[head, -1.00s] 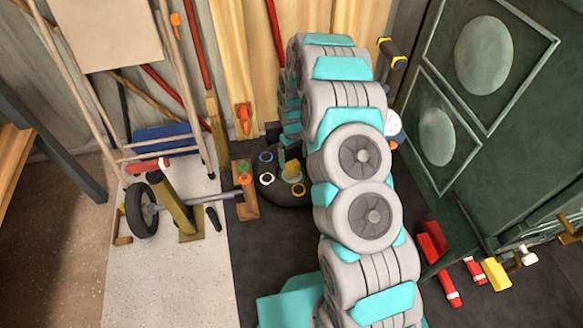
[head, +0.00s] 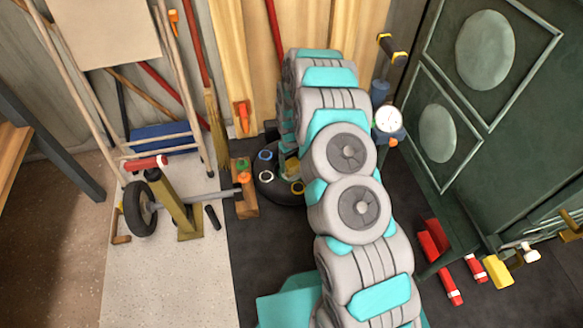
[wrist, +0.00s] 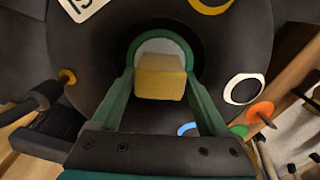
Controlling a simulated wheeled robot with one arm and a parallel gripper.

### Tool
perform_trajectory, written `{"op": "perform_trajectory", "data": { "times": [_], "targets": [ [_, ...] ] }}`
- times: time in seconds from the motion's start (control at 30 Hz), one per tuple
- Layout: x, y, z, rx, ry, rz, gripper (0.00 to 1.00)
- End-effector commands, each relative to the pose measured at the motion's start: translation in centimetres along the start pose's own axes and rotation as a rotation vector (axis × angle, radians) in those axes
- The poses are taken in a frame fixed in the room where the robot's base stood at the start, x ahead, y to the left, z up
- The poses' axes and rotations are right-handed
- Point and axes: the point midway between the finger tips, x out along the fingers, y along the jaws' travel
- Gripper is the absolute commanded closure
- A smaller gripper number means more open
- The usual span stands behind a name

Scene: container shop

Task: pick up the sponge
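The sponge (wrist: 160,77) is a yellow block between the two green fingers of my gripper (wrist: 161,82) in the wrist view. The fingers press against its left and right sides, with no clear gap, so my gripper looks shut on it. Behind it is the round black stand (wrist: 95,85) with coloured rings. In the head view, the sponge (head: 291,165) shows partly beside my arm, over this stand (head: 268,191). My arm hides most of the gripper there. I cannot tell how far the sponge is above the stand.
A wooden block (head: 245,202) with coloured pieces stands left of the black stand. A white dial gauge (head: 388,119) is right of my arm. A hand truck (head: 140,208) stands at left. Red and yellow items (head: 498,272) lie by the green container (head: 490,110).

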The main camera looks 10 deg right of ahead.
Motion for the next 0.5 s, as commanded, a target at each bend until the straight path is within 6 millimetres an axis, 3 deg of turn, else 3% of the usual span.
{"op": "perform_trajectory", "data": {
  "times": [0.07,0.5],
  "targets": [
    [0.0,0.0,0.0,0.0,0.0,0.0,0.33],
    [-0.01,0.0,0.01,0.0,0.0,0.0,0.81]
  ]
}}
